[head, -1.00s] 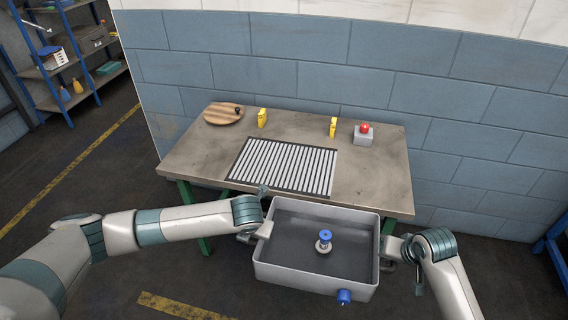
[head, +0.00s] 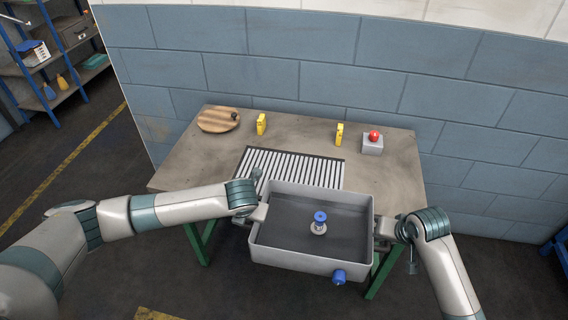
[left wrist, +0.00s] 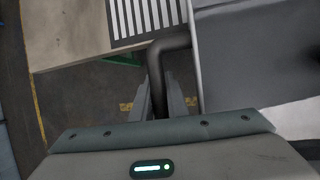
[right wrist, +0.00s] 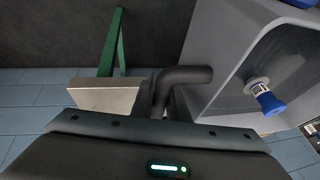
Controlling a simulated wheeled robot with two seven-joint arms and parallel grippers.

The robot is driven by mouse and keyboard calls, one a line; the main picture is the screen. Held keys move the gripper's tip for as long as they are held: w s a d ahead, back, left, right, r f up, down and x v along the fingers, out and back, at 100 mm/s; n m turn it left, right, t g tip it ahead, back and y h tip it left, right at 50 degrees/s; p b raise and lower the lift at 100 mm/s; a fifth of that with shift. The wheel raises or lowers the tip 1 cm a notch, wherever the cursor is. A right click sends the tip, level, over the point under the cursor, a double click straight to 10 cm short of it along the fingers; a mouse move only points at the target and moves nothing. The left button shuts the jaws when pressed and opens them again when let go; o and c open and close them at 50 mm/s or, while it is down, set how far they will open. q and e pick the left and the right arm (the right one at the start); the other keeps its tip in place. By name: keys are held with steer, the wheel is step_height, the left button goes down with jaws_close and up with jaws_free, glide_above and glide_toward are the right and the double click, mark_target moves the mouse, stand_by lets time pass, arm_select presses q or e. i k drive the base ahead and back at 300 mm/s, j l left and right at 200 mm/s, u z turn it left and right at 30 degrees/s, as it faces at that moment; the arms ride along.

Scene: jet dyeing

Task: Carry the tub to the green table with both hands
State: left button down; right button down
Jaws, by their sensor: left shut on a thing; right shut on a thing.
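The grey tub (head: 284,258) hangs between my two grippers at the front edge of the green-legged table (head: 388,181), its far part in front of the striped grate. A blue-topped fitting (head: 319,222) stands inside the tub, and a blue knob (head: 339,277) sticks out of its near wall. My left gripper (head: 259,212) is at the tub's left side; in the left wrist view its fingers are shut on a dark handle (left wrist: 158,75). My right gripper (head: 384,228) is at the right side; the right wrist view shows it at the other dark handle (right wrist: 185,76). The tub looks about level.
A striped grate (head: 292,168) lies on the tabletop. A blue block wall stands behind the table.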

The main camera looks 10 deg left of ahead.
mark_target(289, 175)
steer(key=i+j, duration=0.3)
steer(key=i, duration=0.15)
steer(key=i+j, duration=0.3)
steer(key=i, duration=0.15)
